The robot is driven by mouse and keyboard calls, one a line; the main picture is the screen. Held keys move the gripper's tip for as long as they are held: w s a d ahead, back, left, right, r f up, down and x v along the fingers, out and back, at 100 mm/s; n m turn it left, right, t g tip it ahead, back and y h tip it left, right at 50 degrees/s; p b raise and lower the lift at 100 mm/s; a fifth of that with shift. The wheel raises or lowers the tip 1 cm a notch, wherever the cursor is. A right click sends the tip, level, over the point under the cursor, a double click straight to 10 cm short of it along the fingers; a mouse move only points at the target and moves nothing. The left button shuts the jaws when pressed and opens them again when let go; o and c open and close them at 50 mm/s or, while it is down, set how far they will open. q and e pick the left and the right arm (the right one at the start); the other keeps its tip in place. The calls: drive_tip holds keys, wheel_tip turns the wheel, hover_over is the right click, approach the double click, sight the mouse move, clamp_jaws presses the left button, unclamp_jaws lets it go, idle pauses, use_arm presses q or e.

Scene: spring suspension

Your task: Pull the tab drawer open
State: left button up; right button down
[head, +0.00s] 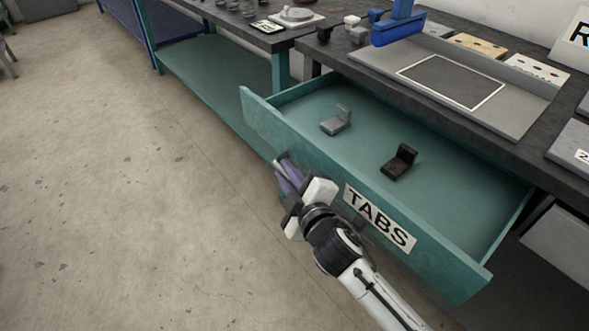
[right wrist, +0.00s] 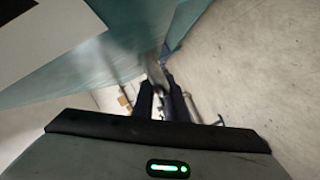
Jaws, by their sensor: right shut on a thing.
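The teal tab drawer (head: 455,205) stands pulled out from under the dark workbench, its inside open to view. A white label reading TABS (head: 380,217) is on its front. Inside lie a light grey L-shaped tab (head: 337,120) and a dark L-shaped tab (head: 399,162). My right gripper (head: 287,172) is at the left part of the drawer front, shut on the drawer's handle, which the fingers mostly hide. In the right wrist view the two dark fingers (right wrist: 171,103) close on a pale bar beside the teal front. My left gripper is not in view.
The workbench top (head: 345,68) carries a grey plate with a framed dark square (head: 452,82), a blue fixture (head: 398,24) and panels with holes. A second teal bench with a lower shelf (head: 215,75) stands at the upper left.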

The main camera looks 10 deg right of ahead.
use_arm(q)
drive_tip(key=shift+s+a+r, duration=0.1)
use_arm(e)
drive_tip(key=shift+s+a, duration=0.3)
drive_tip(key=shift+a, duration=0.25)
drive_tip(key=shift+s+a, duration=0.25)
drive_tip(key=shift+a, duration=0.25)
drive_tip(key=c, duration=1.8)
unclamp_jaws()
drive_tip(key=shift+o, duration=0.2)
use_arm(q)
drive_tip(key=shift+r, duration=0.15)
use_arm(e)
drive_tip(key=shift+s, duration=0.1)
